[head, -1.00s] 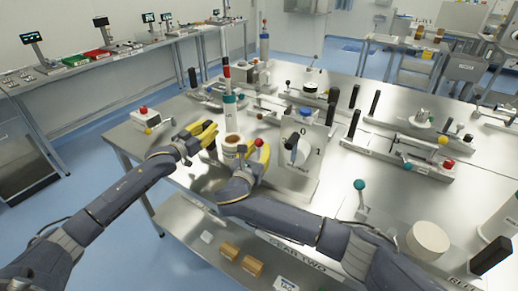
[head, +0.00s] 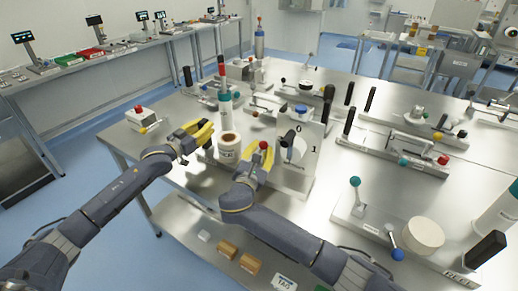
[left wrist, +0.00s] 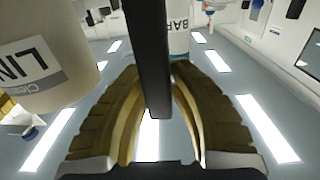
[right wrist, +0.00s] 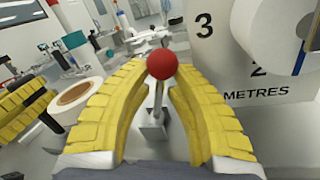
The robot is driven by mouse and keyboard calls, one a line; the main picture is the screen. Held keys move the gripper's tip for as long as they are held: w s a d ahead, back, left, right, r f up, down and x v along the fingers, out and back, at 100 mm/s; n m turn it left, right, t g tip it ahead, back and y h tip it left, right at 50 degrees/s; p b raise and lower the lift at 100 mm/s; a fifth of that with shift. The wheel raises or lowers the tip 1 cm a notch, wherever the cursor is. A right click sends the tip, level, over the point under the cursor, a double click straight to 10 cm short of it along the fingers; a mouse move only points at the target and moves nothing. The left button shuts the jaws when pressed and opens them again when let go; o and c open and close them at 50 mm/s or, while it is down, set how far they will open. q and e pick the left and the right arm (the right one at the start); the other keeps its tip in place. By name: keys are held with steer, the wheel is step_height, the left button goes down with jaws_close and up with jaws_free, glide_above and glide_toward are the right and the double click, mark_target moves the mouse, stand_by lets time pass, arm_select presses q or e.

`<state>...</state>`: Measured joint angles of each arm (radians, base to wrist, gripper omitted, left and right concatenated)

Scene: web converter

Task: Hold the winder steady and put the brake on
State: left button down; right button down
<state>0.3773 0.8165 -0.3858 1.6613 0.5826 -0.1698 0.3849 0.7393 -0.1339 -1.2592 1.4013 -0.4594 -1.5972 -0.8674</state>
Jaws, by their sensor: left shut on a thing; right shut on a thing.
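My left gripper (head: 207,132) is shut on a dark upright bar (left wrist: 151,60), which runs between its yellow fingers in the left wrist view. My right gripper (head: 262,152) is shut on a red-knobbed lever (right wrist: 163,65); the knob also shows in the head view (head: 263,145). The lever's thin stem runs down between the fingers to a small metal block (right wrist: 153,132). A white labelled roll (head: 229,150) stands between the two grippers. I cannot tell which part is the winder or whether the brake is on.
A white post with a teal band (head: 226,108) stands behind the roll. A red-knobbed box (head: 141,116) is at the table's left edge. Several other lever fixtures fill the right side.

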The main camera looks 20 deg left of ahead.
arm_select(q)
steer(key=shift+a+f, duration=0.1)
steer(key=shift+f, duration=0.5)
arm_select(e)
steer(key=shift+d, duration=0.15)
steer(key=c, duration=1.4)
jaws_free()
steer(key=shift+d, duration=0.1)
steer(key=o, duration=0.3)
steer(key=shift+s, duration=0.1)
steer(key=s, duration=1.1)
steer(key=shift+s+a+f, duration=0.3)
steer(key=shift+s+f, duration=0.1)
arm_select(q)
steer(key=shift+r, duration=0.5)
